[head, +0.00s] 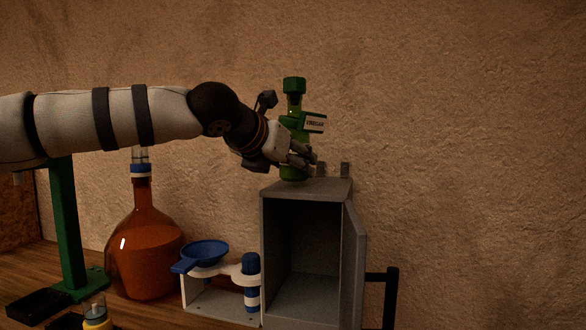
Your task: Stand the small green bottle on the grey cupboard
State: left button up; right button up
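The small green bottle (293,172) is upright, with a dark green cap and a white-and-green label tag. Its base appears at the back left of the top of the grey cupboard (278,190); I cannot tell whether it rests there or hangs just above. My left gripper (306,160) comes in from the left, its fingers at the bottle's lower body and partly covering it. Whether the fingers press on the bottle is not clear. The cupboard's door (353,265) stands open at the right, and its inside looks empty. My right gripper is not in view.
Left of the cupboard are a blue funnel (206,251) on a white stand, a blue-and-white bottle (251,280), a large amber jug (145,255) and a green post (67,225).

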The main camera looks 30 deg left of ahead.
pick_arm(q)
jog(key=shift+f, duration=0.3)
jog(key=shift+s+r, duration=0.1)
jog(key=shift+s, duration=0.05)
jog(key=o, duration=1.3)
jog(key=shift+f, duration=0.25)
jog(key=v, duration=1.2)
jog(key=shift+p, duration=0.35)
